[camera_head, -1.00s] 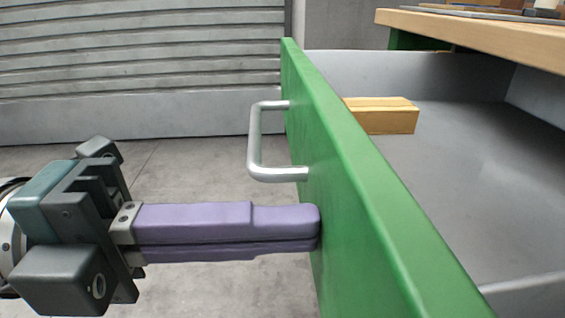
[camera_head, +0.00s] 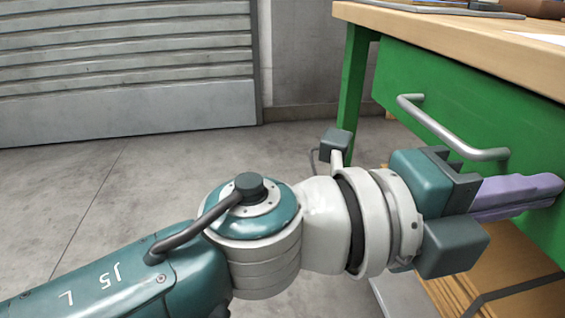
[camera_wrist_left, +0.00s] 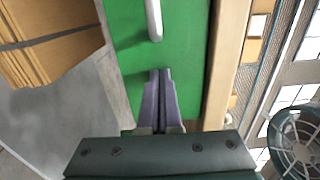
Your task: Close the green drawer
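The green drawer (camera_head: 455,95) sits under the wooden tabletop, its front close below the table edge; its inside no longer shows. Its grey bar handle (camera_head: 452,138) is on the front, and the handle also shows in the left wrist view (camera_wrist_left: 154,18). My left gripper (camera_head: 558,188) is shut, with its purple fingers together and their tips at the green front, below the handle. In the left wrist view the closed fingers (camera_wrist_left: 160,75) point at the green drawer front (camera_wrist_left: 185,60). Nothing is held between them. My right gripper is not in view.
The wooden workbench top (camera_head: 450,42) overhangs the drawer, on a green leg (camera_head: 352,95). Brown boards or boxes (camera_head: 500,275) are below the drawer. A grey shutter (camera_head: 125,70) stands behind. The concrete floor at left is open.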

